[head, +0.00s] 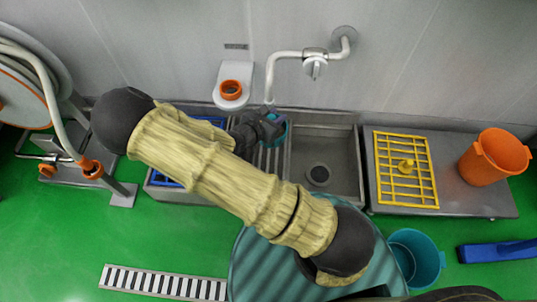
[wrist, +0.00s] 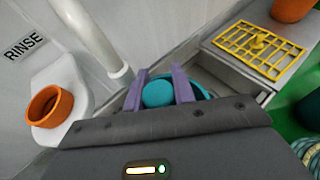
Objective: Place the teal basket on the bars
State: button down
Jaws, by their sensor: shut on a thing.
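In the wrist view the two purple fingers (wrist: 160,84) flank a round teal knob (wrist: 157,95). Part of the basket's teal rim (wrist: 203,90) shows behind the right finger. I cannot tell whether the basket touches the bars.
A wall tap (head: 285,56) hangs close beside my gripper. A white holder with an orange ring (head: 231,88) is to its left. The sink basin (head: 335,150) lies right of the bars. Farther right stand a yellow rack (head: 384,170) and an orange bucket (head: 487,165).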

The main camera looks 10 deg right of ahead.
jog(key=w+f+b, duration=0.4)
jog(key=f, duration=0.4)
jog(key=w+d+f+b, duration=0.1)
jog(key=w+f+b, duration=0.3)
jog(key=f, duration=0.4)
jog(key=shift+f+b, duration=0.3)
jog(key=shift+b, duration=0.15)
jog(key=shift+d, duration=0.15)
jog(key=shift+f+b, duration=1.4)
jog(key=shift+f, duration=1.1)
jog(key=shift+f+b, duration=1.55)
jog(key=shift+f, duration=0.95)
jog(key=shift+f, duration=0.2)
jog(key=c, duration=1.2)
grip_release()
jog(key=shift+o, duration=0.2)
